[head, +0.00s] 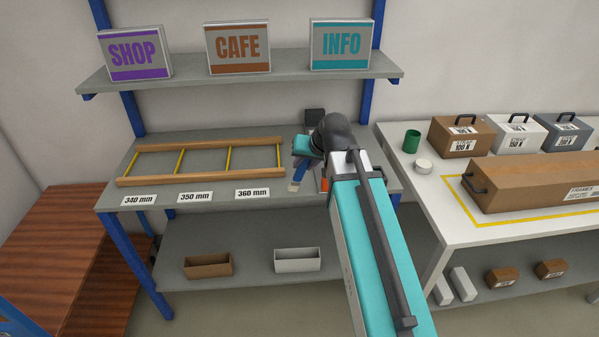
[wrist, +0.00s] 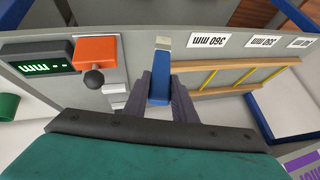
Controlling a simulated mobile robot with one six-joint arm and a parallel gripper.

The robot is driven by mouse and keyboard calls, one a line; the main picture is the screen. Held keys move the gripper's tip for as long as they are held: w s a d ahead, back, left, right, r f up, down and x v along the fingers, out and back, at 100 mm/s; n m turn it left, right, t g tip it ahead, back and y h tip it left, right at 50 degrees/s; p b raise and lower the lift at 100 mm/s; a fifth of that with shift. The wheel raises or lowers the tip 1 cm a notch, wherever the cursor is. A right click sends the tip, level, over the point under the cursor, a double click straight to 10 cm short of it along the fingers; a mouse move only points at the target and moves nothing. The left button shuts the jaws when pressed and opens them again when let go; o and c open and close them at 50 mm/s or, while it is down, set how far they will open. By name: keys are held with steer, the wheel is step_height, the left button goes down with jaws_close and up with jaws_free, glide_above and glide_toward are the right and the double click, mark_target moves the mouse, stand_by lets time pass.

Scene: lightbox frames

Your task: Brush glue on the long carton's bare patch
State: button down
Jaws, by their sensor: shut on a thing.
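My gripper (wrist: 163,95) is shut on a brush with a blue handle (wrist: 161,72) and a pale tip (wrist: 164,41). In the head view the brush (head: 297,174) hangs tip down over the right part of the grey bench, partly hidden by my arm. I cannot tell whether its tip touches the bench. The long brown carton (head: 530,184) lies on the white table at the right, inside a yellow outline, with a dark handle on its left end and a label on its front. I cannot make out its bare patch. My gripper is well left of the carton.
A green cup (head: 411,141) and a white round piece (head: 423,167) stand left of the carton. Several handled boxes (head: 460,137) stand behind it. A wooden frame (head: 200,161) lies on the grey bench (head: 225,212). An orange block (wrist: 96,49) with a black knob is near my gripper.

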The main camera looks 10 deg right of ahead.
steer(key=shift+w+d+r+m+t+h, duration=0.15)
steer(key=shift+w+d+r+m+h, duration=0.35)
steer(key=shift+m, duration=0.35)
steer(key=shift+w+d+r+m+t+h, duration=0.15)
steer(key=shift+w+d+r+m+h, duration=0.1)
steer(key=shift+d+m+h, duration=0.45)
steer(key=shift+a, duration=0.2)
